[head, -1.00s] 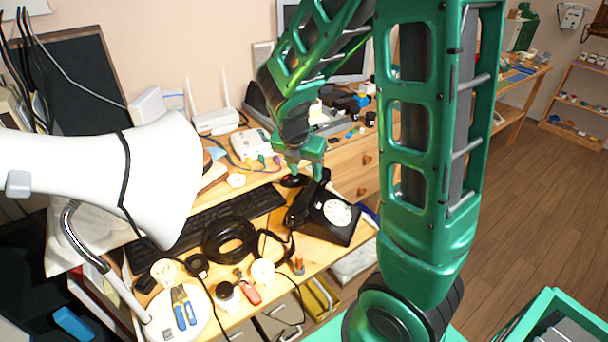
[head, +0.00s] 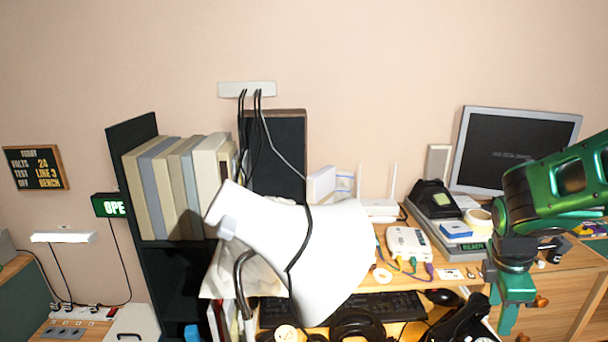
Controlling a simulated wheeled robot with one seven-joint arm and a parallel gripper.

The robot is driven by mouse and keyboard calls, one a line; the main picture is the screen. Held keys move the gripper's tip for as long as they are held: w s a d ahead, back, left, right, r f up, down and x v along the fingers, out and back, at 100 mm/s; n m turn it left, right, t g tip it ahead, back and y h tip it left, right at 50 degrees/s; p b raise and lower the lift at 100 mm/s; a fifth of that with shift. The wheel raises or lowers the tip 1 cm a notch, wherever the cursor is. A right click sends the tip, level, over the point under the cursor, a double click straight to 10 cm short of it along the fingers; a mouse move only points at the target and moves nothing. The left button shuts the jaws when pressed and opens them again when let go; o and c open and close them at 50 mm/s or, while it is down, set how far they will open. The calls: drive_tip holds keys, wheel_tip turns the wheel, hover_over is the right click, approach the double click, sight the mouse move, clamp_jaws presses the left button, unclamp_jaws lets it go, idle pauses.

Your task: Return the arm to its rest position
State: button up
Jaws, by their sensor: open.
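My gripper (head: 506,306) is at the right of the head view, at the end of my green arm (head: 560,190). It points down with its jaws open, and I see nothing held between them. The black dial phone (head: 462,322) shows only in part at the bottom edge, just left of my gripper. My gripper appears apart from it, though depth is hard to judge. The rest of the phone is cut off by the frame.
A white lamp (head: 305,255) stands large in front of the desk. A monitor (head: 515,150) stands behind my arm. Open wall space lies above.

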drive_tip(key=s+r+m+y, duration=0.1)
drive_tip(key=s+r+m, duration=0.1)
drive_tip(key=s+m, duration=0.7)
drive_tip(key=s+a+r+m+g+y, duration=0.1)
drive_tip(key=s+r+m+y, duration=0.1)
drive_tip(key=s+m, duration=0.7)
drive_tip(key=shift+r+m, duration=0.5)
drive_tip(key=shift+m, duration=1)
